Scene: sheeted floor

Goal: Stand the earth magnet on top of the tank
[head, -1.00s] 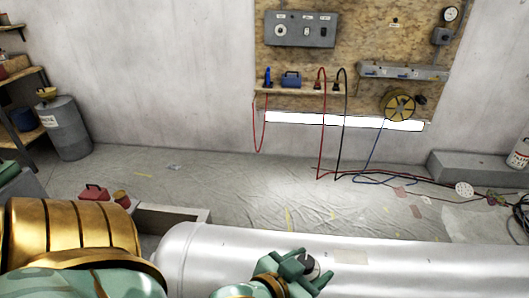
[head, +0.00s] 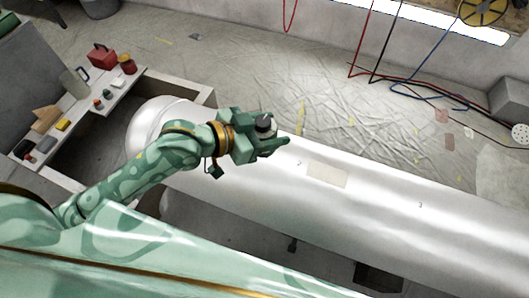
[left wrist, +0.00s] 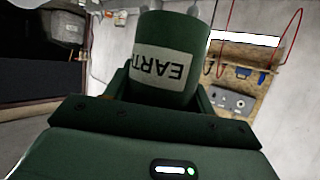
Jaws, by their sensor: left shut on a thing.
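The tank (head: 420,215) is a big silver cylinder lying on its side, running from centre left to the lower right in the head view. A beige rectangular patch (head: 328,174) is on its top. My left gripper (head: 268,133) is over the tank's far side, left of the patch, shut on the earth magnet (head: 265,122). The magnet shows as a small cylinder with a dark top. In the left wrist view the magnet (left wrist: 165,60) fills the jaws, its "EART" label upside down. I cannot tell whether it touches the tank. My right gripper is out of view.
A bench (head: 88,118) at the left holds a red box (head: 102,56), a jug and small items. Red, black and blue cables (head: 425,92) trail across the sheeted floor beyond the tank. The tank's top right of the patch is largely clear.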

